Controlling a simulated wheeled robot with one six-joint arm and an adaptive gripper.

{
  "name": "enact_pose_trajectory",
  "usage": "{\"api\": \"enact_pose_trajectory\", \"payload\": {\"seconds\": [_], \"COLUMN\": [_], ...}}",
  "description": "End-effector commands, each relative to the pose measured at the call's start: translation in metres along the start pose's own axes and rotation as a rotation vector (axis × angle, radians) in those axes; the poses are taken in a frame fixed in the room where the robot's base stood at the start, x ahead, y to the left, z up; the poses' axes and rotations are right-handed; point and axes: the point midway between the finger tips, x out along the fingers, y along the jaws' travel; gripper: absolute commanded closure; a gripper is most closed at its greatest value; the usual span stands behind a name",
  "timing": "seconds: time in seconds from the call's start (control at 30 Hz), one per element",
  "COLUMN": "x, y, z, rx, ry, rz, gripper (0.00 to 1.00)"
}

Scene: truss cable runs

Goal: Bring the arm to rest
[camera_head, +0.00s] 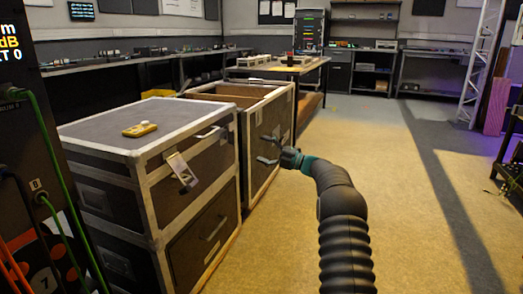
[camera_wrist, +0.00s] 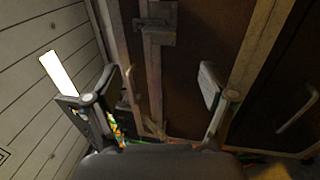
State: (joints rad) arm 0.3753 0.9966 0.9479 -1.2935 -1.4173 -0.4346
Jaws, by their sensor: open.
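My gripper (camera_head: 269,150) is at the end of my black ribbed arm, which reaches up from the lower right in the head view. Its two fingers are spread and point left, in front of the side of the open-topped flight case. In the wrist view the gripper (camera_wrist: 166,90) is open, with its fingers wide apart and nothing between them. Dark case panels with metal edges and a latch (camera_wrist: 157,25) lie beyond the fingers. I cannot tell whether a finger touches the case.
A closed flight case (camera_head: 105,125) stands at the left with a yellow device (camera_head: 139,130) on its lid and a tag (camera_head: 182,170) on its side. The open case (camera_head: 268,93) stands behind it. A table (camera_head: 300,67) is farther back. The floor (camera_head: 395,180) to the right is clear.

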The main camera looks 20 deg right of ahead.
Motion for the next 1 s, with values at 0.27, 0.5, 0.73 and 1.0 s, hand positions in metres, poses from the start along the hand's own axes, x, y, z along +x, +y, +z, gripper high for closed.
{"api": "enact_pose_trajectory", "payload": {"seconds": [0.27, 0.5, 0.73, 1.0], "x": [-0.008, -0.071, -0.137, -0.192], "y": [-0.019, -0.089, -0.096, -0.071], "z": [0.049, 0.111, 0.097, -0.002], "rx": [0.101, 0.409, 0.696, 1.001], "ry": [-0.231, -0.731, -1.178, -1.578], "rz": [-0.044, -0.093, -0.125, -0.167], "gripper": [0.17, 0.17, 0.17, 0.17]}}
